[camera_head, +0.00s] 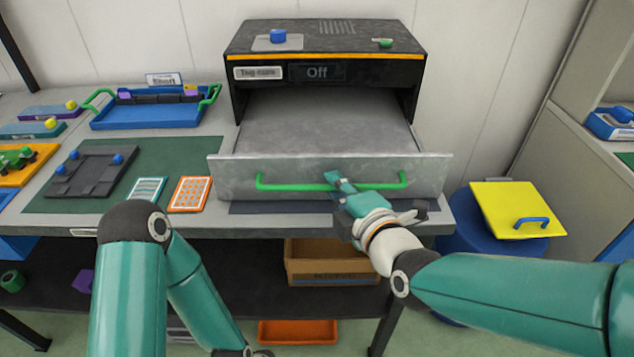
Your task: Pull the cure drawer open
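The cure drawer (235,175) is a grey metal tray pulled out of a black box-shaped unit (330,38), whose panel reads "Tag cure" and "Off". Its inside floor looks bare. A green bar handle (290,187) runs across the drawer front. My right gripper (350,188) is at the right half of this handle, with a teal finger overlapping the bar. The contact and the other finger are not clear, so I cannot tell whether it grips the bar. My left arm hangs bent at the lower left; its gripper is below the picture edge.
A blue tray (145,118) with green handles stands left of the unit. A dark rack (90,170) and two patterned cards (189,194) lie on a green mat. A yellow lid (517,210) sits at right. A cardboard box (330,268) is below the drawer.

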